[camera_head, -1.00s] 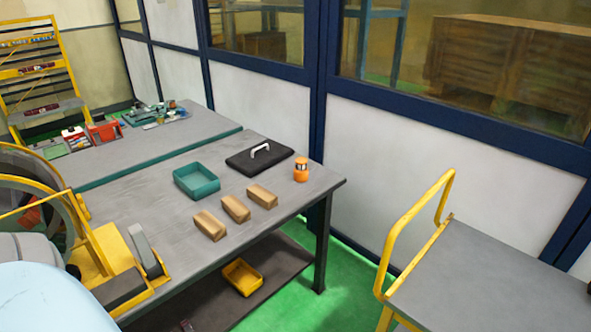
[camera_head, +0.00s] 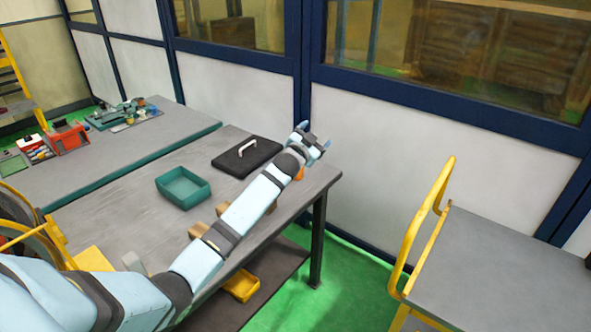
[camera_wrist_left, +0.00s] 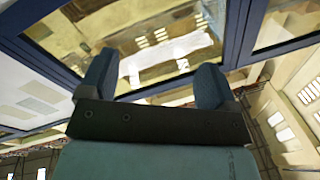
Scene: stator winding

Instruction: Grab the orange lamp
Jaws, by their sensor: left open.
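The orange lamp (camera_head: 300,174) stands near the far right corner of the grey workbench (camera_head: 135,215). Only a small orange part of it shows in the head view; my left arm hides the rest. My left gripper (camera_head: 318,140) is open at the end of the outstretched arm, above and just beyond the lamp in the picture. In the left wrist view the two fingers (camera_wrist_left: 155,82) are apart with nothing between them. That view looks at windows and the upper room, and the lamp is not in it. My right gripper is not in view.
A black board with a white handle (camera_head: 247,156) and a teal tray (camera_head: 183,188) lie on the bench. Wooden blocks (camera_head: 198,230) are partly behind my arm. A yellow-railed cart (camera_head: 425,235) stands at right. A panelled wall (camera_head: 400,150) rises behind the bench.

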